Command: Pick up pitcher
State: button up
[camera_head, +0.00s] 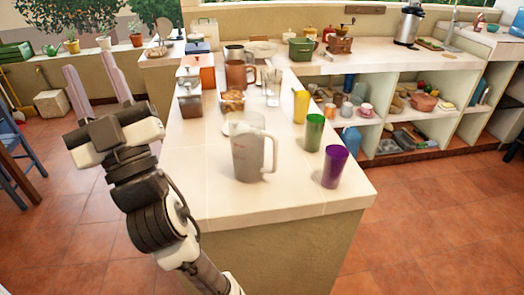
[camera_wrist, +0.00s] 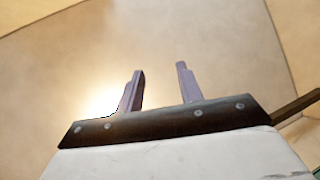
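A clear, greyish pitcher (camera_head: 249,152) with a handle on its right side stands upright on the near part of the white counter (camera_head: 215,205). My gripper (camera_head: 92,78) is raised to the left of the counter, apart from the pitcher, with its two pinkish fingers spread and pointing up and away. The wrist view also shows the two fingers (camera_wrist: 158,85) apart with nothing between them. The pitcher does not show in the wrist view, which holds only blurred pale surfaces.
A yellow cup (camera_head: 301,106), a green cup (camera_head: 314,132) and a purple cup (camera_head: 335,166) stand right of the pitcher. Bare counter lies in front and left.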

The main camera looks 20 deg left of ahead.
jog(key=w+a+f+m+t+h, duration=0.2)
jog(key=w+f+m+t+h, duration=0.3)
jog(key=w+h, duration=0.35)
jog(key=m+g+h+p, duration=0.3)
jog(key=m+g+h, duration=0.2)
jog(key=m+h, duration=1.15)
send_near(274, 146)
jog(key=shift+w+d+f+n+h+p, duration=0.1)
jog(key=shift+w+f+n+h+p, duration=0.5)
jog(key=shift+w, duration=1.05)
jog(key=shift+w+a+f+n+h+p, duration=0.1)
jog(key=shift+w+f+n+h, duration=0.2)
jog(key=shift+w+f, duration=0.95)
jog(key=shift+w+d+f+n+h+p, duration=0.1)
jog(key=shift+w+f+n+h+p, duration=0.3)
jog(key=shift+w, duration=1.65)
grip_shut()
jog(key=shift+r, duration=0.2)
